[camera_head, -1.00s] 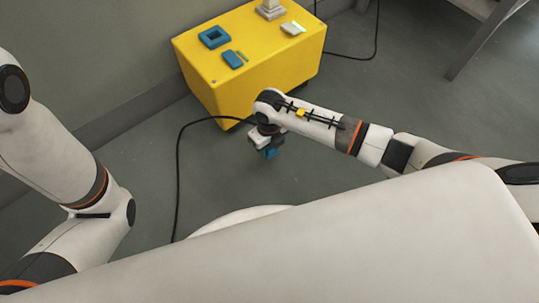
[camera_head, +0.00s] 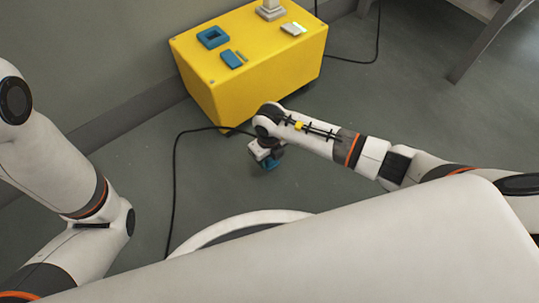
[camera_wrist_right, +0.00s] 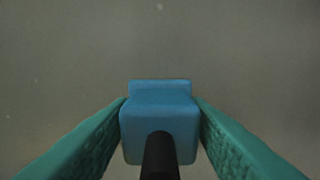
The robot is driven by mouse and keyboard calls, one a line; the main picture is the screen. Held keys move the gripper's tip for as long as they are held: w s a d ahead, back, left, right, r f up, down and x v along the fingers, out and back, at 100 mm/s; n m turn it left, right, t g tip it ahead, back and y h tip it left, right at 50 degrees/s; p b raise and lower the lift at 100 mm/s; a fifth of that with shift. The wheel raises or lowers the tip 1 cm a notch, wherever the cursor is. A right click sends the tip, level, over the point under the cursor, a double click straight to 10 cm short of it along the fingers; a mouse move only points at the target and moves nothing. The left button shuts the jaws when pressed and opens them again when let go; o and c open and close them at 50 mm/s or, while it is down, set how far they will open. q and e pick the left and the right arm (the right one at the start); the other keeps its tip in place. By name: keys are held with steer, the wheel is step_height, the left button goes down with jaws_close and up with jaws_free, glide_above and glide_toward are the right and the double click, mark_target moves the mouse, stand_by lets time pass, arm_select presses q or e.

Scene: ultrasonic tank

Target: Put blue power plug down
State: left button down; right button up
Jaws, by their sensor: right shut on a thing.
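The blue power plug (camera_wrist_right: 160,110) sits between the green fingers of my right gripper (camera_wrist_right: 160,125) in the right wrist view. Both fingers press on its sides, and its black cord runs toward the camera. In the head view the plug (camera_head: 269,164) shows as a small blue piece under my right gripper (camera_head: 270,160), in front of the yellow box. Plain grey floor fills the view beyond the plug. I cannot tell the exact gap between plug and floor. My left arm shows at the left of the head view, but its gripper is out of view.
The yellow box (camera_head: 245,92) stands behind my right gripper, with a blue square frame (camera_head: 213,37), a blue block (camera_head: 232,59) and a pale device (camera_head: 293,28) on top. A black cable (camera_head: 175,185) loops over the floor. Grey floor (camera_head: 385,110) is clear at right.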

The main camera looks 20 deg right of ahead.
steer(key=o, duration=1.3)
step_height(320, 180, up, 11)
steer(key=p, duration=0.7)
steer(key=shift+f, duration=0.15)
step_height(320, 180, up, 2)
steer(key=shift+r+p, duration=0.2)
steer(key=shift+p, duration=0.5)
steer(key=shift+r, duration=0.1)
